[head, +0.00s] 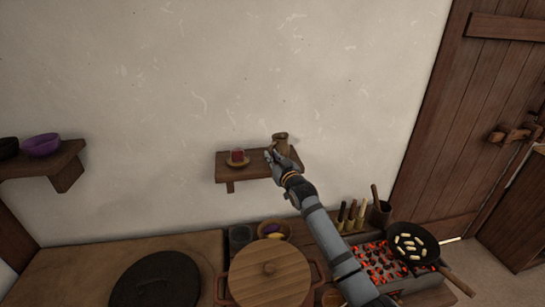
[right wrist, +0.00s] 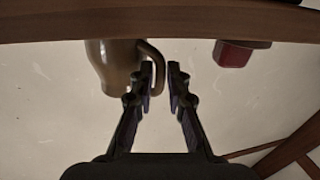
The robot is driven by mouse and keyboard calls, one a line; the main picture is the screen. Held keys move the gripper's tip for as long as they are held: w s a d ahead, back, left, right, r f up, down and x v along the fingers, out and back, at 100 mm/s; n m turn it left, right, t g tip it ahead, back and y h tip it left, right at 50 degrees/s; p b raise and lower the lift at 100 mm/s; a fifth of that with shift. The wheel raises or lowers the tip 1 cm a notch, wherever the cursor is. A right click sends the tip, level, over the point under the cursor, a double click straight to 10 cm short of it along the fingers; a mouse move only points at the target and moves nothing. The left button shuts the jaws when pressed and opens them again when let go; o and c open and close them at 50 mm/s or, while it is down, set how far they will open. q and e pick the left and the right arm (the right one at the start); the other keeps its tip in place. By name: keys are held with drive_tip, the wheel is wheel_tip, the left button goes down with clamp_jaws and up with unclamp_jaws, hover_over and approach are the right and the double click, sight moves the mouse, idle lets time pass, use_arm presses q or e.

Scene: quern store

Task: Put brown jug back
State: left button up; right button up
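The brown jug (head: 281,141) stands upright on the right part of the small wooden wall shelf (head: 226,169). The right wrist view is upside down; there the jug (right wrist: 112,65) rests against the shelf (right wrist: 90,25), its handle towards my fingers. My right gripper (head: 271,154) is at the jug's handle, over the shelf. In the right wrist view the handle's outer bar shows between the fingertips (right wrist: 161,75), with a narrow gap visible on the right finger's side. The fingers look open. My left gripper is out of view.
Below are a lidded pot (head: 268,270), a bed of glowing coals (head: 375,258) and a pan (head: 412,243). Another shelf (head: 65,172) with bowls is at the left.

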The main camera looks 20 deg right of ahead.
drive_tip(key=shift+o, duration=1.2)
drive_tip(key=shift+r, duration=0.25)
drive_tip(key=s+b, duration=0.2)
drive_tip(key=s, duration=1)
drive_tip(key=shift+a, duration=0.2)
drive_tip(key=shift+f, duration=0.1)
